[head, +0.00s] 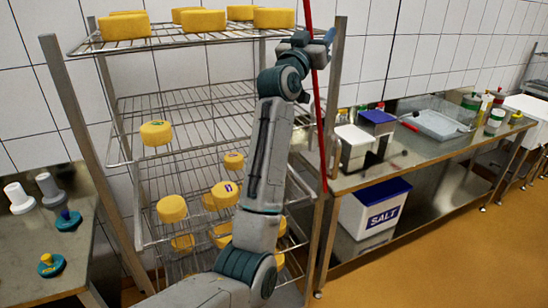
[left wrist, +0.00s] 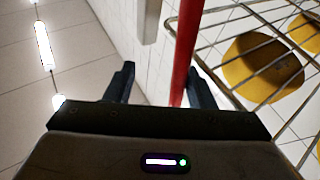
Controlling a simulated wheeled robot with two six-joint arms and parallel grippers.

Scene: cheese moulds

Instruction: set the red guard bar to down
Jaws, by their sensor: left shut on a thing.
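The red guard bar (head: 319,120) is a long thin rod. In the head view it stands nearly upright along the right side of the wire rack (head: 190,95), and its top runs out of the picture. My left gripper (head: 322,45) is high up by the rack's top shelf, shut on the bar. In the left wrist view the bar (left wrist: 186,45) passes between the two fingers (left wrist: 160,88), close to the right one. The fingers hide part of the bar. My right gripper is not in view.
Yellow cheeses (head: 172,208) sit on several rack shelves, including the top one. A steel table (head: 400,160) with tubs and a tray (head: 437,124) stands at right, a salt bin (head: 370,208) below it. Another table (head: 35,270) is at left. Floor at lower right is clear.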

